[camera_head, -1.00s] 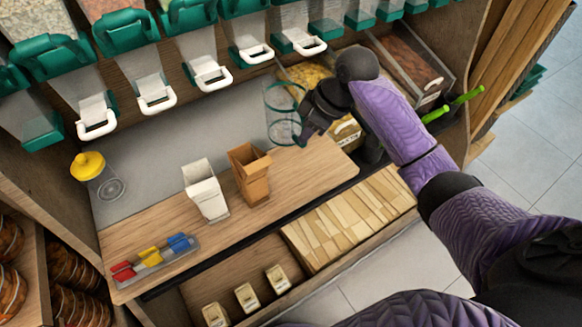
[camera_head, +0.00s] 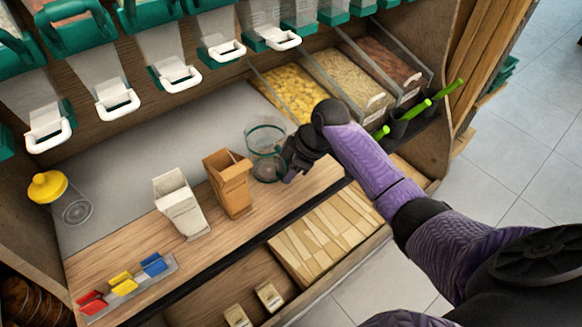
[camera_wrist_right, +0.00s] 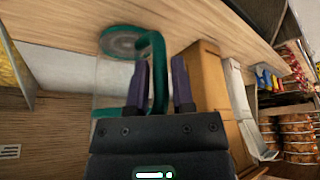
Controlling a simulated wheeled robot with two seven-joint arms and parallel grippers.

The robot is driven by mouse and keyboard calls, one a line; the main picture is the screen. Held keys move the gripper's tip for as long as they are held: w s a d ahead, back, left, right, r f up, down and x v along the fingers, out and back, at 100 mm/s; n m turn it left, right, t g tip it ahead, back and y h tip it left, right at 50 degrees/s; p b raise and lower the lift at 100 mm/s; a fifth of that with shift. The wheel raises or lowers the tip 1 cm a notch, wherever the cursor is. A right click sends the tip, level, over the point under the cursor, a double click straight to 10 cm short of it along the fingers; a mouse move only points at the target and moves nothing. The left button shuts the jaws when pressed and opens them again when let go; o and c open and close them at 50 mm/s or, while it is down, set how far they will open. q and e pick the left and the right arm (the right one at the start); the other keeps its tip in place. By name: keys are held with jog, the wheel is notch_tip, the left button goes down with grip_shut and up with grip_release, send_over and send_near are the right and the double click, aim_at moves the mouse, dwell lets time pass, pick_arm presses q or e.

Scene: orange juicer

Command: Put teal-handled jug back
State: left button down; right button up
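The teal-handled jug (camera_head: 266,152), clear with a teal rim, is upright at the right part of the wooden counter (camera_head: 130,255), to the right of the brown bag. My right gripper (camera_head: 292,165) is at its right side. In the right wrist view, the jug (camera_wrist_right: 113,75) appears left of my fingers, and its teal handle (camera_wrist_right: 158,75) runs between the two fingers of my right gripper (camera_wrist_right: 161,80), closed about it. The jug's base is at or just above the counter; I cannot tell if it touches. My left gripper is out of view.
A brown bag (camera_head: 229,185) and a white bag (camera_head: 180,203) stand close to the jug's left. Further left are a yellow-lidded jar (camera_head: 47,187) and a tray of coloured scoops (camera_head: 126,283). Dispensers (camera_head: 117,97) hang above; open bins (camera_head: 295,92) stand behind right.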

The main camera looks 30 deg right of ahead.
jog(key=shift+o, duration=1.3)
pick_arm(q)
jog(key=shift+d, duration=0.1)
